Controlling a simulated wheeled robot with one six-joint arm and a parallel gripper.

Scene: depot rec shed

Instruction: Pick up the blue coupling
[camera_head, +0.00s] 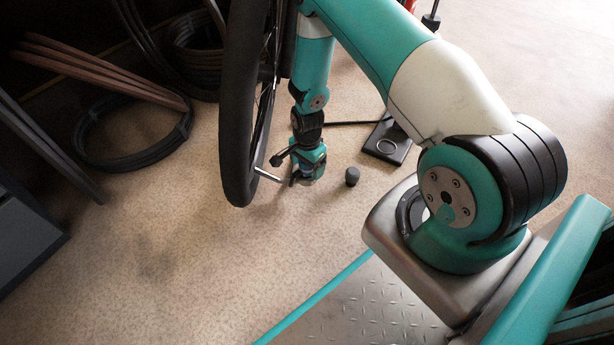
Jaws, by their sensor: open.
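My gripper (306,172) points down close to the floor, at the end of my teal and black arm, just right of a bicycle wheel. It looks open, but its fingertips are small and partly hidden by its own body. I cannot make out a blue coupling in this view. If one is under or behind my gripper, it is hidden. A small dark round piece (352,176) stands on the floor a little right of my gripper, apart from it. It looks black rather than blue.
The dark bicycle wheel (237,110) stands close on the left, with a silver rod (268,176) near its bottom. A black plate (388,142) lies at right, a cable leading towards it. Coiled black hose (130,163) and brown rods (95,70) lie upper left. Front floor is clear.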

